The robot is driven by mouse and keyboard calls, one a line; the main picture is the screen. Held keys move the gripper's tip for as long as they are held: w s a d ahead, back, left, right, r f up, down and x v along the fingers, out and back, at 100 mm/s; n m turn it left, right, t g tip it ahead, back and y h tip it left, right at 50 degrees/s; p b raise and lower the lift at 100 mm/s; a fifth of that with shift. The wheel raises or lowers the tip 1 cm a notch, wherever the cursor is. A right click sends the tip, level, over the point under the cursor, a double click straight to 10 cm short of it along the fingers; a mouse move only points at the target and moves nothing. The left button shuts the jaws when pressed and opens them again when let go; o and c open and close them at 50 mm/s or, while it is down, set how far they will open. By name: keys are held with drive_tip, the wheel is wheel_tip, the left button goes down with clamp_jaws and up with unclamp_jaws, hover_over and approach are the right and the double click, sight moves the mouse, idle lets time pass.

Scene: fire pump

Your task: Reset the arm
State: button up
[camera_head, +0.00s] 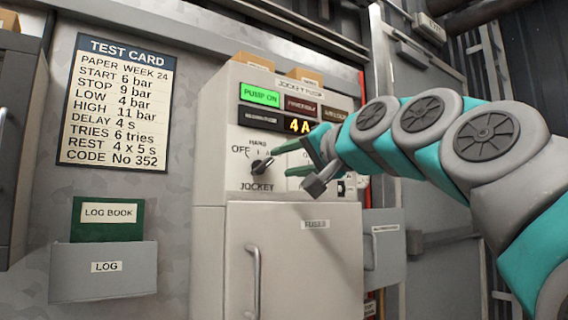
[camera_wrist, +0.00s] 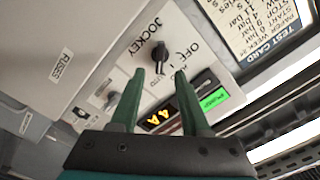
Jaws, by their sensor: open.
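My gripper (camera_head: 292,158) is in front of the jockey pump panel (camera_head: 213,150), with its two green fingers pointing left toward the panel. In the wrist view my gripper (camera_wrist: 154,84) is open, with nothing between its fingers. The black JOCKEY selector knob (camera_head: 262,166) is just left of the fingertips. In the wrist view the knob (camera_wrist: 161,52) shows just beyond the gap between the fingertips, and they look apart from it. The green PUMP ON lamp (camera_head: 260,95) is lit, and the display (camera_head: 298,125) reads 4 A. My gripper and arm hide the panel's right part.
A FUSES door (camera_head: 300,270) with a vertical handle (camera_head: 253,283) is below the panel. A test card (camera_head: 115,105) hangs on the wall at left. A green log book (camera_head: 107,218) stands in the grey LOG holder (camera_head: 105,272). A small grey box (camera_head: 384,245) is at right.

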idle(0.3)
drive_tip(key=s+d+f+n+g+h, duration=0.1)
drive_tip(key=s+f+g+h, duration=0.15)
drive_tip(key=f, duration=0.95)
drive_tip(key=s+f+g+h, duration=0.1)
drive_tip(key=s+f+g, duration=0.15)
drive_tip(key=f, duration=0.85)
drive_tip(key=s+d+f+n+g+h, duration=0.1)
drive_tip(key=f+g+h, duration=0.15)
drive_tip(key=f, duration=0.95)
drive_tip(key=s+d+f+g+h, duration=0.2)
drive_tip(key=s+d+f+g, duration=0.2)
drive_tip(key=s+f, duration=1)
drive_tip(key=s+d+f+n+g+h, duration=0.1)
drive_tip(key=s+d+f+g, duration=0.4)
drive_tip(key=s+f, duration=0.8)
drive_tip(key=shift+s+d+f+h, duration=0.45)
drive_tip(key=shift+s+d, duration=0.4)
drive_tip(key=shift+d, duration=0.3)
